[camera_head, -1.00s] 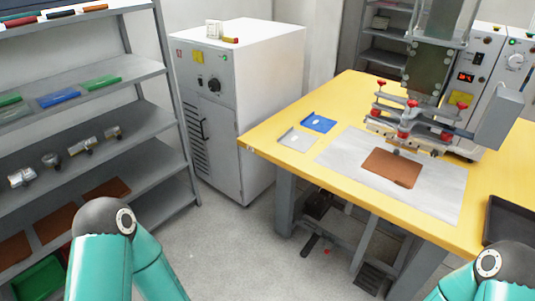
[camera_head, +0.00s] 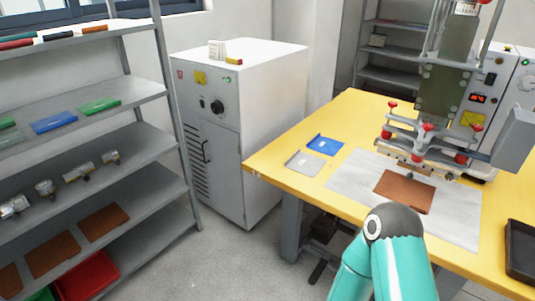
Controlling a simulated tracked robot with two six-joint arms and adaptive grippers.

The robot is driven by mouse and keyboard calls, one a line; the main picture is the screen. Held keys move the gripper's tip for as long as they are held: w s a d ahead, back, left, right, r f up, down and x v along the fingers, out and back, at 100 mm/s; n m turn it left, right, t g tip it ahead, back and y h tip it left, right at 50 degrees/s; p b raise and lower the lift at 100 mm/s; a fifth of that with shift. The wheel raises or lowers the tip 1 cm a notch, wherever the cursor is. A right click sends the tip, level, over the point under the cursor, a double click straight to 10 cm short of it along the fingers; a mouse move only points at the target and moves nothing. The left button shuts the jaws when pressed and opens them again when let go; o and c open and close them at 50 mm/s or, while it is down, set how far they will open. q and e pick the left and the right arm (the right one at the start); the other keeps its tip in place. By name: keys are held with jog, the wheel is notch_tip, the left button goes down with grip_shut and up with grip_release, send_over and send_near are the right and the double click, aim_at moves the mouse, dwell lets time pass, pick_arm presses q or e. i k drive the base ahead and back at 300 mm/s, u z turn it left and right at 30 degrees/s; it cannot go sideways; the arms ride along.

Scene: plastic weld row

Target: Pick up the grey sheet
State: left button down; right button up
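The grey sheet (camera_head: 303,163) lies flat near the left edge of the yellow table (camera_head: 275,165), just in front of a blue sheet (camera_head: 325,144). It has a small light mark on it and nothing covers it. Neither of my grippers is in view. One teal link of mine with a dark joint shows at the bottom, right of centre, in front of the table's front edge. I cannot tell which arm it belongs to.
A brown sheet (camera_head: 405,190) lies on a pale mat (camera_head: 352,175) under the welding press (camera_head: 430,140). A black tray (camera_head: 520,250) is at the right edge. A white cabinet (camera_head: 255,115) stands left of the table, and a stocked shelf rack (camera_head: 150,190) farther left.

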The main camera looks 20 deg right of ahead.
aim_at(309, 165)
jog(key=u, duration=0.05)
jog(key=i, duration=1.45)
jog(key=z, duration=0.65)
